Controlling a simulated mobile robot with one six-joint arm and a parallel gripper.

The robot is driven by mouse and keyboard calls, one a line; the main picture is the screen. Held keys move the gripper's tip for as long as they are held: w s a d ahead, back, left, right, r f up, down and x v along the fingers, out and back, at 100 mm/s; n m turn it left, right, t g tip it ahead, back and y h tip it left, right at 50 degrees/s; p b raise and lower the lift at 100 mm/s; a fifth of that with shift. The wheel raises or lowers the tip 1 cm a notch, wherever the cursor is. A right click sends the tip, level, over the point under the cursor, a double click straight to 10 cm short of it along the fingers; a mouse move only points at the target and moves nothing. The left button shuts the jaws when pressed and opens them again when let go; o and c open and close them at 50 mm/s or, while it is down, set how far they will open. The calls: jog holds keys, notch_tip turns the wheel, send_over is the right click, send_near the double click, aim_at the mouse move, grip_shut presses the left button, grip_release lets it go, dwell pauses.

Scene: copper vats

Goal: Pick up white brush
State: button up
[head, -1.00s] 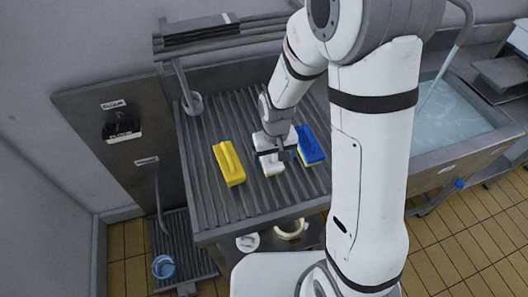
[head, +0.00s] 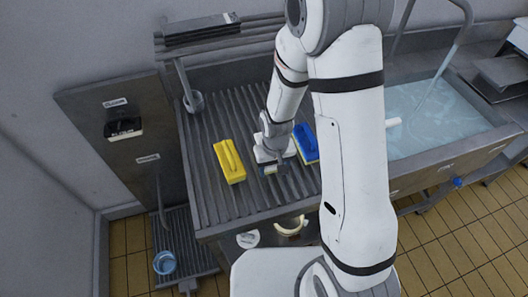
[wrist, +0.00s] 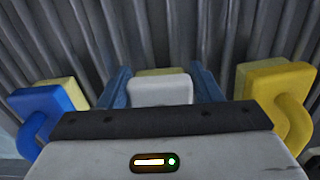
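The white brush (wrist: 160,90) shows in the wrist view between the two blue-grey fingers of my gripper (wrist: 161,84), with a pale yellowish strip beyond it. I see no clear gap between the fingers and the brush, but cannot tell whether they press on it. In the head view my gripper (head: 272,169) points down at the ribbed drainboard, between a yellow brush and a blue brush. There the white brush is mostly hidden by the gripper, and I cannot tell whether it rests on the board.
The yellow brush (head: 229,162) lies left of my gripper, and the blue brush (head: 305,143) lies close on its right. The ribbed drainboard (head: 215,205) is bare in front. A water-filled sink (head: 435,120) is at the right. A faucet pipe (head: 187,85) stands at the back left.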

jog(key=c, duration=0.6)
jog(key=shift+r, duration=0.15)
